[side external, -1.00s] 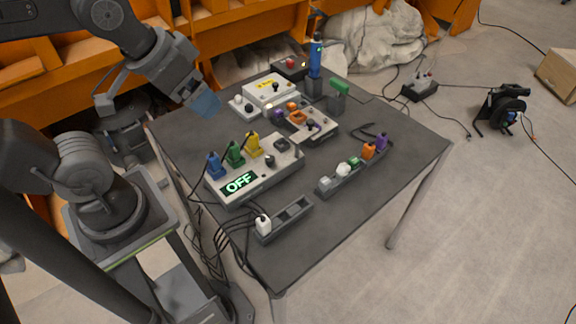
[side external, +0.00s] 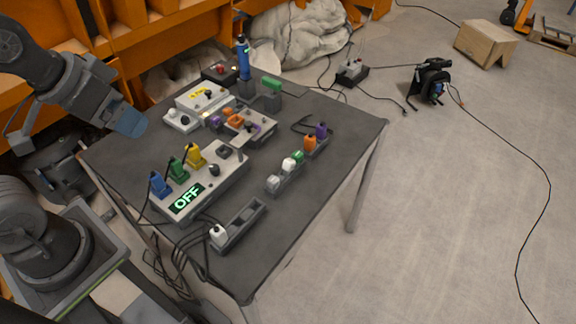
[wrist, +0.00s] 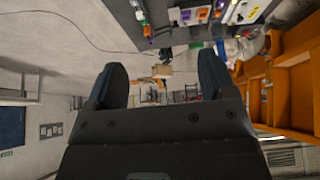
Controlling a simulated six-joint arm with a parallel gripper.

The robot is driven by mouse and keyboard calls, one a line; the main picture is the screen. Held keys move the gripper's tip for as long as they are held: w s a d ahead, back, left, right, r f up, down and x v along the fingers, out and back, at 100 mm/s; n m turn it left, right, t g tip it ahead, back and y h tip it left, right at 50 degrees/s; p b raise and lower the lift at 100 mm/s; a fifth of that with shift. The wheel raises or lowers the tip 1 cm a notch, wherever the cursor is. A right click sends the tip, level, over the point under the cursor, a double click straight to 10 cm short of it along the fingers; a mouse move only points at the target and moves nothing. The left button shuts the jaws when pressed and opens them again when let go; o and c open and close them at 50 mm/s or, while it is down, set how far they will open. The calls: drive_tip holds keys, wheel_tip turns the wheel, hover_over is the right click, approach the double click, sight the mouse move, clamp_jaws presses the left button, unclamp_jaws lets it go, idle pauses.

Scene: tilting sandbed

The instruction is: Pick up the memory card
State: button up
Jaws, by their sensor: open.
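I cannot tell which item is the memory card. Candidates are small coloured pieces: a green piece (side external: 271,84) on a grey stand at the back, and orange (side external: 235,121) and purple (side external: 215,121) pieces on a light module. My gripper (side external: 130,122) hangs above the table's left side, apart from everything on it. In the wrist view its two dark fingers (wrist: 163,75) stand wide apart with nothing between them.
The dark table (side external: 318,185) holds a box (side external: 188,203) reading OFF with blue, green and yellow plugs. A row of coloured pieces (side external: 289,165) and a grey tray (side external: 240,226) stand nearer the front. A blue upright piece (side external: 243,58) stands at the back.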

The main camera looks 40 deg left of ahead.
drive_tip(key=c, duration=0.3)
drive_tip(key=g, duration=0.5)
hover_over(288, 161)
wheel_tip(288, 161, down, 17)
drive_tip(key=shift+g, duration=0.3)
wheel_tip(288, 161, down, 10)
drive_tip(key=shift+r, duration=0.25)
drive_tip(key=shift+f, duration=2.85)
